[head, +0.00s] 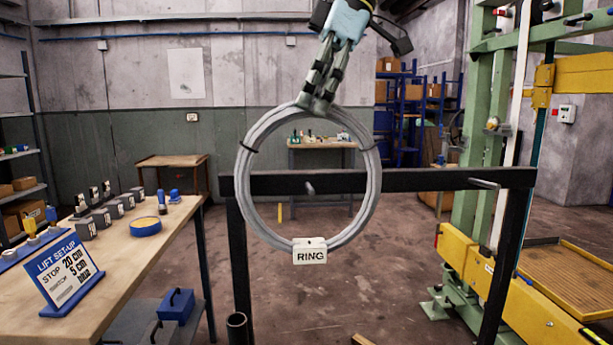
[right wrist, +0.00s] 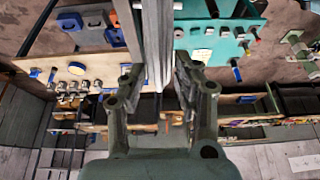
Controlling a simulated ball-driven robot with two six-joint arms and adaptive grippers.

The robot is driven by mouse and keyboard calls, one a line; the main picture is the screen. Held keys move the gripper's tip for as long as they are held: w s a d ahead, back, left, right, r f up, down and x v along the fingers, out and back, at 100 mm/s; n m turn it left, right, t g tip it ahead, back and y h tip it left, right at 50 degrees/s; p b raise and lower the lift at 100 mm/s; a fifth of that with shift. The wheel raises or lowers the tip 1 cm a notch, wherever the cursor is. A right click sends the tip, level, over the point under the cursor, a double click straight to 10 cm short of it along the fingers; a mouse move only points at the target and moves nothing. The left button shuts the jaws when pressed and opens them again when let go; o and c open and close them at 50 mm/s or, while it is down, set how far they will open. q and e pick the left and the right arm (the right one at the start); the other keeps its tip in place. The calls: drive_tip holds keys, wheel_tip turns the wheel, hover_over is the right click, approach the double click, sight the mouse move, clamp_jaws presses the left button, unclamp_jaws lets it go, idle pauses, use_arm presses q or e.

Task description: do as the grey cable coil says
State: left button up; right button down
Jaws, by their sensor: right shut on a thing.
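The coil is in front of a black rail (head: 420,181). A short peg (head: 310,188) on the rail shows through the coil's opening; I cannot tell whether it reaches into the ring. A second peg (head: 485,183) is at the rail's right, bare. My left gripper is not in view.
A wooden bench (head: 125,255) at left carries a sign (head: 66,275) reading "LIFT SET-UP, STOP 20 cm, SWITCH 5 cm, blue", a blue round dish (head: 145,226) and several grey blocks. A green and yellow lift frame (head: 470,150) stands at right. Floor behind the rail is mostly clear.

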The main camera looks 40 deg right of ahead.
wheel_tip(320, 180, down, 10)
drive_tip(key=p, duration=0.1)
drive_tip(key=shift+r, duration=0.15)
idle(0.4)
drive_tip(key=shift+f, duration=0.2)
drive_tip(key=c, duration=1)
unclamp_jaws()
drive_tip(key=shift+o, duration=0.2)
